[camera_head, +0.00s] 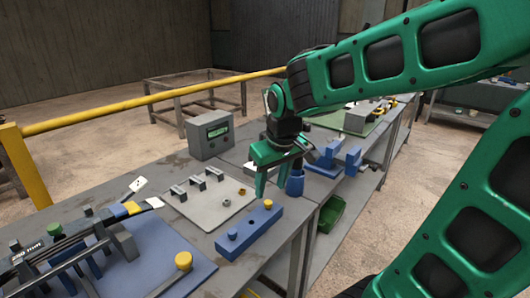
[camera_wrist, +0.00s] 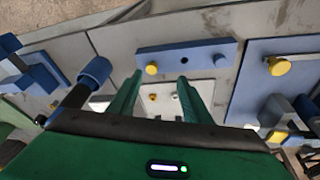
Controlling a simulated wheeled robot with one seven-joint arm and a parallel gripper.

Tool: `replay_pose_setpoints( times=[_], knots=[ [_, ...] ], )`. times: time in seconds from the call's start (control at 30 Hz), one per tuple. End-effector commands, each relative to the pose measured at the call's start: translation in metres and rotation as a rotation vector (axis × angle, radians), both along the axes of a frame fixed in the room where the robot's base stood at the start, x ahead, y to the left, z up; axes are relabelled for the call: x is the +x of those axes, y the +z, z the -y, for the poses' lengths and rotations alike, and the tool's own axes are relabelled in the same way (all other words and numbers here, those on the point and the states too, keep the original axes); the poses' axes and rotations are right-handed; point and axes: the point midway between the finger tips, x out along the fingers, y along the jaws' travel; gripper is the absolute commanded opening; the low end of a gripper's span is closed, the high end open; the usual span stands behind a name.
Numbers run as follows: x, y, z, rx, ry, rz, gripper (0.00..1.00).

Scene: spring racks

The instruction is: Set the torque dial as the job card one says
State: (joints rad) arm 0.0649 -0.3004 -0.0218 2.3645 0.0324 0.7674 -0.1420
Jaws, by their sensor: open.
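My gripper (camera_head: 274,182) is open and empty, pointing down above the bench near the blue block (camera_head: 250,230). In the wrist view its two green fingers (camera_wrist: 158,85) stand apart, with the blue block (camera_wrist: 187,60) beyond them. A grey box with a lit green display (camera_head: 216,132) stands at the back; its text is too small to read. A small white card (camera_head: 138,184) is tilted up behind the left tool fixture; its writing cannot be read. I cannot tell which part is the torque dial. The block bears a yellow knob (camera_head: 268,203) and a blue knob (camera_head: 232,236).
A pale plate (camera_head: 205,207) with several brackets and small nuts lies left of my gripper. A blue board (camera_head: 150,268) with a tool fixture is at front left. A blue cup-like holder (camera_head: 295,183) stands close right of the fingers. A green bin (camera_head: 330,213) sits below.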

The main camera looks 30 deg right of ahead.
Motion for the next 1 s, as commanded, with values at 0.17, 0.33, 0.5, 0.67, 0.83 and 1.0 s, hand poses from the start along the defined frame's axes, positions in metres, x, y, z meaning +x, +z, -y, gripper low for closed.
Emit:
replay_pose_setpoints(
  times=[0.17, 0.33, 0.5, 0.67, 0.83, 1.0],
  knots=[
    [0.075, 0.024, 0.001, -0.046, 0.169, -0.019, 0.45],
    [0.137, 0.042, 0.033, -0.084, 0.306, -0.097, 0.45],
    [0.194, 0.05, 0.074, -0.099, 0.448, -0.179, 0.45],
    [0.236, 0.05, 0.112, -0.093, 0.579, -0.24, 0.45],
    [0.263, 0.047, 0.142, -0.078, 0.68, -0.28, 0.45],
    [0.272, 0.043, 0.156, -0.067, 0.729, -0.296, 0.45]
  ],
)
